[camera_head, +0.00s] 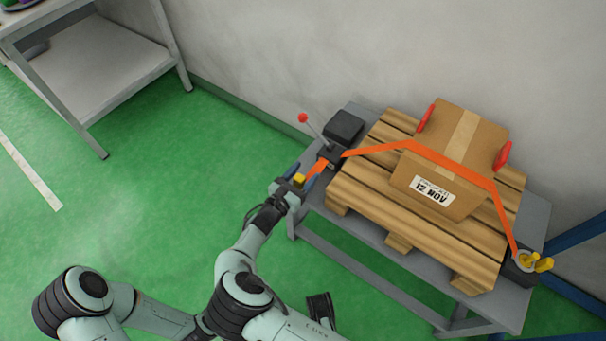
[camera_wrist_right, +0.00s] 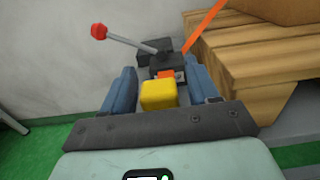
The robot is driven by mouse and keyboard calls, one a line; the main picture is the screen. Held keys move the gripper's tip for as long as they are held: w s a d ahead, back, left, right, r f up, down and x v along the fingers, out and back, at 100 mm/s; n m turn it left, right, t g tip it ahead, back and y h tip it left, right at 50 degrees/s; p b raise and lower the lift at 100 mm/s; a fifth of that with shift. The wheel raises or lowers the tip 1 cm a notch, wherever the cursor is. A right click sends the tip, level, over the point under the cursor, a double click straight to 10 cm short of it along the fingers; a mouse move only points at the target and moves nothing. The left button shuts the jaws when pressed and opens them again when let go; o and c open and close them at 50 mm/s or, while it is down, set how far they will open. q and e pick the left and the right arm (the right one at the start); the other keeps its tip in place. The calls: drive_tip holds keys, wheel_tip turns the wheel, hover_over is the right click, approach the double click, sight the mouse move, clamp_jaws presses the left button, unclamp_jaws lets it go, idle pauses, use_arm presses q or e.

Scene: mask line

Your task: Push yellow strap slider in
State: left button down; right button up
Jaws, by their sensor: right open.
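The yellow strap slider (camera_head: 299,180) is a small block at the left end of the table, by the short orange strap end below the dark lever unit (camera_head: 343,127). My right gripper (camera_head: 292,183) is at the slider. In the right wrist view the yellow slider (camera_wrist_right: 158,95) lies between the two blue fingers of my open right gripper (camera_wrist_right: 163,92), with gaps on both sides. A bit of orange strap (camera_wrist_right: 166,74) shows just beyond it. My left arm is at the lower left; its gripper is mostly hidden and I cannot make out its jaws.
The orange strap (camera_head: 450,165) crosses a cardboard box (camera_head: 462,140) on a wooden pallet (camera_head: 375,205), ending at a yellow-handled unit (camera_head: 530,262) on the right. A red-knobbed lever (camera_wrist_right: 99,31) rises behind the slider.

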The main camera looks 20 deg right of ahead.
clamp_jaws()
use_arm(q)
drive_tip(key=shift+w+a+f, duration=0.2)
drive_tip(key=shift+w+a, duration=0.05)
drive_tip(key=shift+w, duration=0.05)
use_arm(e)
drive_tip(key=x, duration=0.9)
drive_tip(key=shift+w+d, duration=0.1)
drive_tip(key=shift+r, duration=0.1)
unclamp_jaws()
drive_tip(key=shift+d, duration=0.1)
use_arm(q)
drive_tip(key=shift+w+d, duration=0.1)
use_arm(e)
drive_tip(key=shift+w, duration=0.1)
